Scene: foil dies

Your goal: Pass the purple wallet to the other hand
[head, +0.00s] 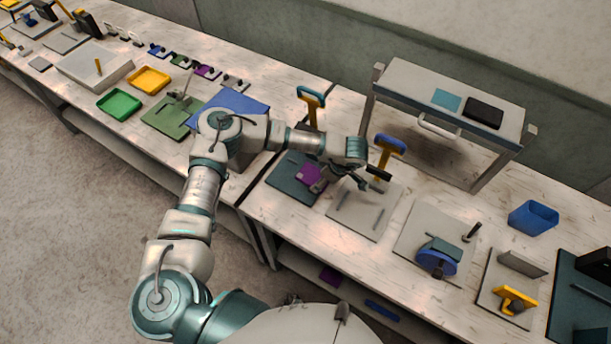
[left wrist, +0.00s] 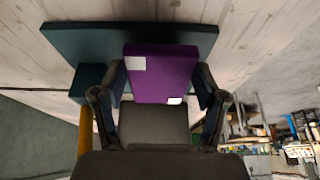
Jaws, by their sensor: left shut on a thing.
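The purple wallet (head: 309,174) is a flat block with white patches, seen over a dark teal plate (head: 287,185) on the table. My left gripper (head: 319,183) is shut on the wallet from its right side. In the left wrist view the wallet (left wrist: 160,70) sits between the two fingers of my left gripper (left wrist: 160,88), with the dark plate (left wrist: 80,45) behind it. I cannot tell whether the wallet touches the plate. My right gripper is not in view.
A grey plate with rods (head: 378,222) lies right of the wallet. Blue-topped yellow stands (head: 388,150) rise behind my gripper. A raised grey shelf (head: 405,83) stands at the back. A blue bin (head: 533,218) is at the right. Table fixtures leave narrow clear gaps.

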